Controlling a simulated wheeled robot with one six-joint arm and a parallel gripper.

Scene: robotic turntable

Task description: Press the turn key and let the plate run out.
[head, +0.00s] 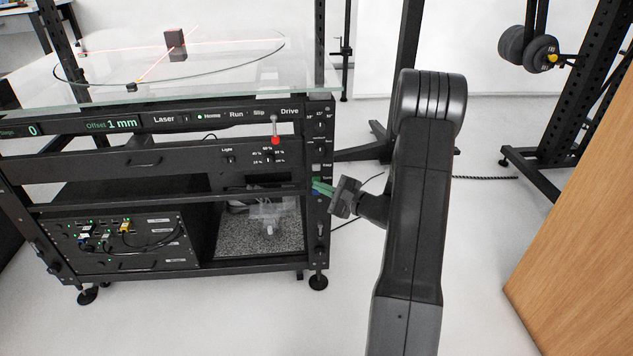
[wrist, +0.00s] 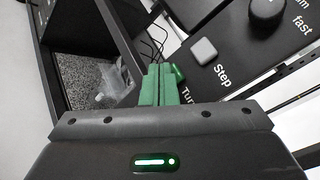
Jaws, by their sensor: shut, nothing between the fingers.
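My gripper (head: 322,187) is at the right post of the black rack, with its green fingers together and empty. In the wrist view the closed fingers (wrist: 160,72) point at the side panel. A green key (wrist: 178,73) shows just right of the fingertips, beside a label that begins "Tur"; the rest is hidden. Whether the fingers touch the key, I cannot tell. The round plate (head: 225,55) lies on top of the rack, ringed by a black line, with a dark upright block (head: 175,45) near its middle and red laser lines across it.
A grey key (wrist: 203,51) marked "Step" and a black knob (wrist: 265,12) sit near the green key. The front display (head: 120,123) reads 0 and "Offset 1 mm"; the "Home" lamp looks lit. A red-tipped lever (head: 275,138) stands under "Drive".

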